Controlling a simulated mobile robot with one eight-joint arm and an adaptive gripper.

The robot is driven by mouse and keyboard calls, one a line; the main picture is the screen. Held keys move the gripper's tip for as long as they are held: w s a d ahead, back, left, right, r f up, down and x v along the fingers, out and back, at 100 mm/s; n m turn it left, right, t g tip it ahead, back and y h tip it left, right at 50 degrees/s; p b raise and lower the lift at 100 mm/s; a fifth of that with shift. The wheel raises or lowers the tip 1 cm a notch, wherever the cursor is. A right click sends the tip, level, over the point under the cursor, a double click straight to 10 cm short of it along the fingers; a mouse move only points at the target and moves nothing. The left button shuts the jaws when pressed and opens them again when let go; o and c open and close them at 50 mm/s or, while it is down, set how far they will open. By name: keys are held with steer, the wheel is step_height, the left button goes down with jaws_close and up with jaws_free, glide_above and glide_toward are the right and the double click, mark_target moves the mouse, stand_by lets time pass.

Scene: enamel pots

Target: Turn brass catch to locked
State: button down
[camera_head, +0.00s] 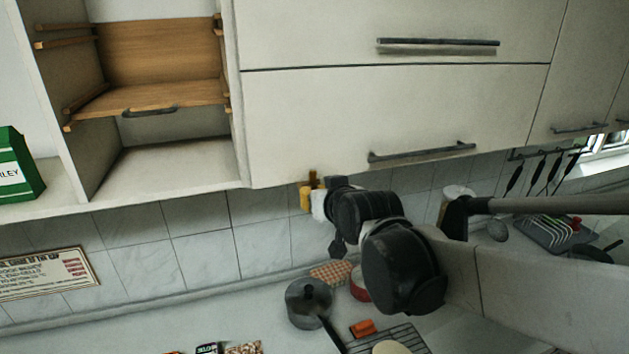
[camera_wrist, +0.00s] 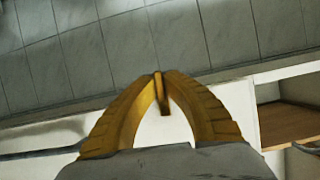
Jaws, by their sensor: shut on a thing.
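The brass catch (camera_wrist: 162,97) is a small narrow bar in the wrist view, held between the tips of the yellow fingers. It points down the picture there, slightly tilted, in front of a pale cabinet surface. My gripper (camera_wrist: 158,76) is shut on the catch, its two yellow fingers arching in from both sides. In the head view my gripper (camera_head: 312,186) is at the lower edge of the white wall cabinet (camera_head: 390,115). The catch is very small there and hard to separate from the fingers. Its base and any lock marks cannot be made out.
An open shelf compartment (camera_head: 160,60) with wooden boards is at the left. A green box (camera_head: 18,165) stands at the far left. Below are a dark pot (camera_head: 309,301) and a wire rack (camera_head: 395,342) on the counter. Cabinet handles (camera_head: 422,152) stick out above my arm.

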steer(key=shift+n, duration=0.3)
stand_by(0.4)
steer(key=c, duration=1.5)
jaws_free()
steer(key=shift+w, duration=0.1)
steer(key=v, duration=1.2)
steer(key=shift+a, duration=0.15)
steer(key=s+d+f+m+g+h+b, duration=0.1)
steer(key=s+d+f+g+b, duration=0.1)
steer(key=s+d+f+b, duration=0.3)
steer(key=s+d+f+m+g+h+b, duration=0.1)
steer(key=s+d+f+b, duration=0.4)
steer(key=f+b, duration=0.7)
steer(key=s+d+f+m+g+h+b, duration=0.1)
steer(key=s+d+f+b, duration=0.4)
steer(key=f, duration=2)
steer(key=g+h+b, duration=0.1)
steer(key=b, duration=0.3)
steer(key=shift+s+d+m+g+b, duration=0.3)
steer(key=shift+s+m+b, duration=0.05)
steer(key=shift+s+m, duration=0.05)
